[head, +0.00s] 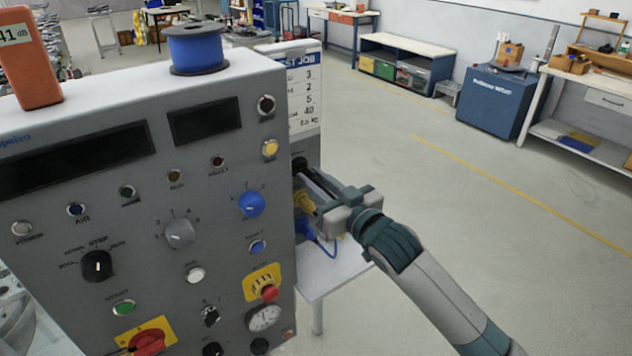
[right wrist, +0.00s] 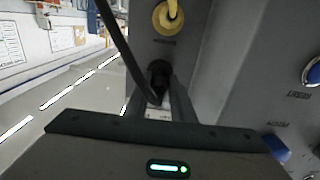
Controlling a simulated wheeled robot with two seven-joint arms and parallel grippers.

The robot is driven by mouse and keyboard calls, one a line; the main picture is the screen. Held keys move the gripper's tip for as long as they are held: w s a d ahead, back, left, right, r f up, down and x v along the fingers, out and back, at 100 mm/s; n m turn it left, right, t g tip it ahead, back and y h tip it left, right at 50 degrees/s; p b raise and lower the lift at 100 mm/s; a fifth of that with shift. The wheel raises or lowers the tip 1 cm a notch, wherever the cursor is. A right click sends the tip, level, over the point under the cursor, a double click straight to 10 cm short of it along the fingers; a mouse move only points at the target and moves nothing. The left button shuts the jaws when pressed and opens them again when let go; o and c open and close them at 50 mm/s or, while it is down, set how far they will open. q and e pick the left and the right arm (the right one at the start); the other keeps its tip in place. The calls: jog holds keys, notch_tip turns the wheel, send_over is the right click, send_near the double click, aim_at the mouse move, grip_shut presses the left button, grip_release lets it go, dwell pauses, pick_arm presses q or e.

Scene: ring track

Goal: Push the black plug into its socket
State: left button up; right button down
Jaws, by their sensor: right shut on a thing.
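The black plug (right wrist: 158,76) sits between the fingers of my right gripper (right wrist: 160,98), at the grey side face of the control box. A black cable (right wrist: 122,50) runs from it up and to the left in the right wrist view. In the head view my right gripper (head: 306,182) reaches the right side of the box (head: 180,130), and a dark end of the plug (head: 299,164) shows there. The plug hides its socket, and I cannot tell how deep it sits. My left gripper is not in view.
A yellow plug (right wrist: 168,15) with a yellow cable is on the same side face. A blue plug (head: 305,229) with a blue cable is below the gripper. A white table (head: 335,270) stands under that side. A blue spool (head: 196,48) sits on the box. Open floor lies right.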

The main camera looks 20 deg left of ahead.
jog(key=shift+p, duration=0.8)
dwell(2.0)
jog(key=shift+w+a, duration=0.3)
jog(key=shift+a, duration=0.1)
dwell(0.7)
jog(key=c, duration=1.4)
grip_release()
jog(key=shift+c, duration=0.2)
jog(key=shift+s+d+f+b, duration=0.1)
jog(key=shift+s+d+b, duration=0.25)
jog(key=shift+d+b, duration=0.1)
jog(key=b+v, duration=0.4)
jog(key=v, duration=1.2)
